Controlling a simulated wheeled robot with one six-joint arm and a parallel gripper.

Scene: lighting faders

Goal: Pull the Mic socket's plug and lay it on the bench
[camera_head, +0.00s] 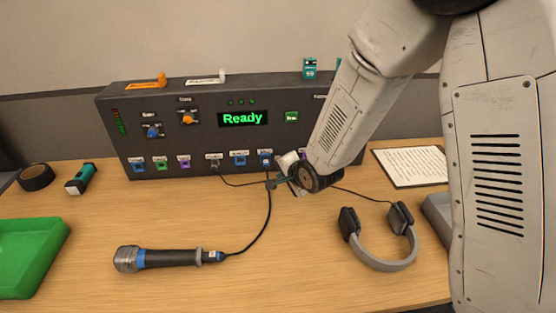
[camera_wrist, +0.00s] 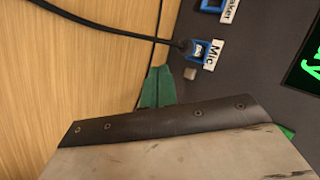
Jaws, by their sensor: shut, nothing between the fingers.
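The Mic socket (camera_wrist: 208,48) has a blue frame and a white "Mic" label in the wrist view. A dark plug (camera_wrist: 186,45) sits in it, with its black cable (camera_wrist: 110,28) running off to the upper left. In the head view the socket (camera_head: 265,156) is low on the panel, and its cable drops to the microphone (camera_head: 165,257) lying on the bench (camera_head: 300,285). My gripper (camera_head: 273,183) is shut and empty, in front of the panel just below the socket. Its teal fingers show in the wrist view (camera_wrist: 157,86), close to the plug but apart from it.
The dark panel (camera_head: 215,145) holds knobs, a green "Ready" display and a row of other sockets. A second cable crosses behind my gripper toward the headphones (camera_head: 380,255). A green tray (camera_head: 25,255) stands left, with tape and a small teal item behind. The front-centre bench is clear.

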